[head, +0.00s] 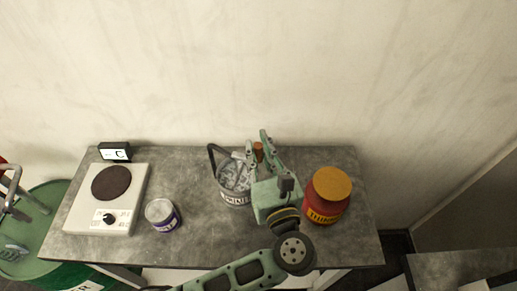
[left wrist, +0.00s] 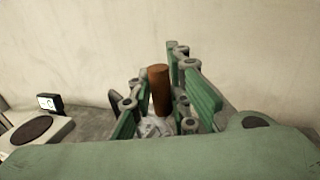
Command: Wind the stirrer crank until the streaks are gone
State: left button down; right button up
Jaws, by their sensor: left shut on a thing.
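A grey pot of paint (head: 235,198) stands at the middle of the grey table. Its contents show light and dark grey streaks; part of them shows in the left wrist view (left wrist: 155,128). The crank's upright brown handle (head: 258,152) rises at the pot's right side and shows clearly in the left wrist view (left wrist: 159,90). My left gripper (head: 259,145) is shut on the handle, with a finger on either side. The gripper hides the right part of the pot and the lower crank. My right gripper is not in view.
A red jar with an orange lid (head: 332,186) stands close to the right of my left gripper. A small white tub (head: 161,214), a white hotplate (head: 103,215) and a small display (head: 115,151) are on the left. The wall (head: 250,70) rises behind the table (head: 190,172).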

pick_arm(q)
jog(key=shift+s+a+f+m+h+b, duration=0.15)
jog(key=shift+s+m+h+b, duration=0.1)
jog(key=shift+h, duration=0.15)
jog(key=shift+s+a+f+m+h+b, duration=0.1)
jog(key=shift+m+h+b, duration=0.15)
jog(key=shift+h, duration=0.15)
jog(key=a+m+g+h+b, duration=0.5)
jog(key=m+g+h, duration=0.4)
jog(key=m+g, duration=0.4)
jog(key=a+m+g+h+b, duration=0.5)
jog(key=m+g+h, duration=0.3)
jog(key=m+g, duration=0.6)
jog(key=shift+w+a+r+m+g+h, duration=0.2)
jog(key=shift+w+a+m+g+h, duration=0.15)
jog(key=shift+g, duration=0.25)
